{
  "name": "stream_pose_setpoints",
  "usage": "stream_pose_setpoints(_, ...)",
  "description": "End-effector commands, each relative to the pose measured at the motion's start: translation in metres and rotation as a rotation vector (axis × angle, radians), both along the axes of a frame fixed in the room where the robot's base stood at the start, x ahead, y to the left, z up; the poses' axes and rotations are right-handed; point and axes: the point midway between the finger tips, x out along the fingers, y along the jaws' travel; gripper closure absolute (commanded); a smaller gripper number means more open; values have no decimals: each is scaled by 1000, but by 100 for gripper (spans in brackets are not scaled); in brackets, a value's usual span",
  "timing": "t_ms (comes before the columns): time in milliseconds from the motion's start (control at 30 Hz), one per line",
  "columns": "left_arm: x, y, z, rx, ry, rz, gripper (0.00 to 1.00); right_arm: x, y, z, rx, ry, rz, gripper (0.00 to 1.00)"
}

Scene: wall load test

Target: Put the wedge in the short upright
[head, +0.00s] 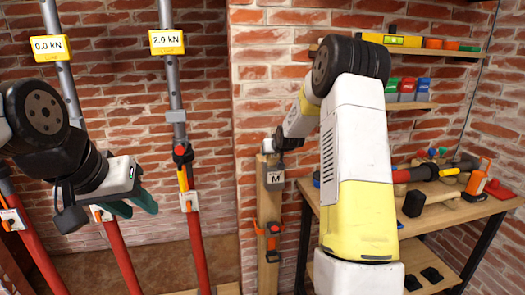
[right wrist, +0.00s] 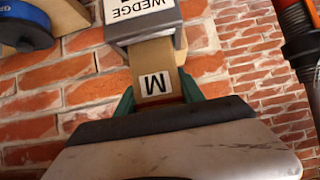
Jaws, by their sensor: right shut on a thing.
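The wedge is a tan block with an M label (right wrist: 155,84), seen in the right wrist view. My right gripper (right wrist: 157,92) is shut on it, a green finger on each side. The wedge's far end meets a grey holder labelled WEDGE (right wrist: 142,18); I cannot tell how deep it sits. In the head view the grey holder (head: 275,180) is on a short wooden upright (head: 269,212) against the brick wall. There my right arm hides most of the wedge. My left gripper (head: 136,204) is open and empty, left of the upright.
Two tall props with yellow displays, 0.0 kN (head: 49,48) and 2.0 kN (head: 166,42), stand at the left. An orange fitting (head: 273,228) is on the upright's lower part. A workbench (head: 440,212) with tools stands at the right, below shelves (head: 410,105).

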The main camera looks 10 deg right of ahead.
Motion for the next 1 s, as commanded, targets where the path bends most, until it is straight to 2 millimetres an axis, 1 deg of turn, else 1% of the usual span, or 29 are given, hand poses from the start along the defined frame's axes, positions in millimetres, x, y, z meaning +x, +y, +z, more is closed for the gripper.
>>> stream_pose_setpoints(133,0,0,0,0,0,0,64,0,0,-3,0,0,0,97)
stream_pose_setpoints(633,0,0,0,0,0,0,64,0,0,-4,0,-1,0,97)
stream_pose_setpoints(1000,0,0,0,0,0,0,64,0,0,-14,0,0,0,97)
